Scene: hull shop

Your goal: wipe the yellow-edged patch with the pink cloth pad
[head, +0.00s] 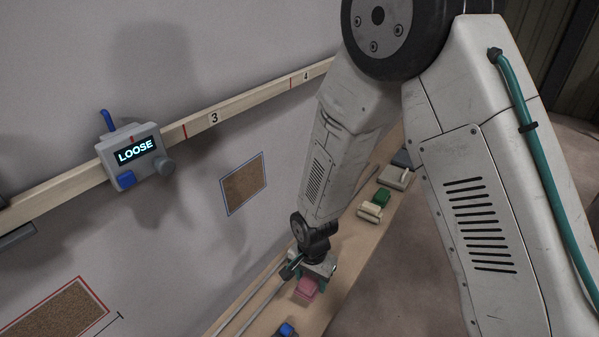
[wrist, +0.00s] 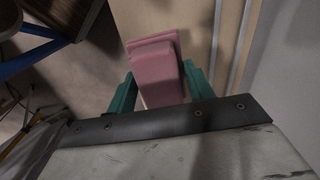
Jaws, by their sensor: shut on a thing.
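The pink cloth pad (head: 306,288) is at my gripper (head: 309,276), low over the wooden bench. In the wrist view the pink pad (wrist: 155,62) sits between the two green fingers of my gripper (wrist: 161,88), which is shut on it. I cannot tell whether the pad touches the bench. No yellow-edged patch shows in either view. The brown patches I see on the wall have a blue edge (head: 243,184) and a red edge (head: 58,311).
A wooden rail (head: 240,107) with numbers runs along the wall, carrying a grey device (head: 131,158) reading "LOOSE". On the bench (head: 346,259) lie a green block (head: 382,196), a cream block (head: 370,212) and a blue-and-dark item (head: 286,330). Two thin rods run along the wall side.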

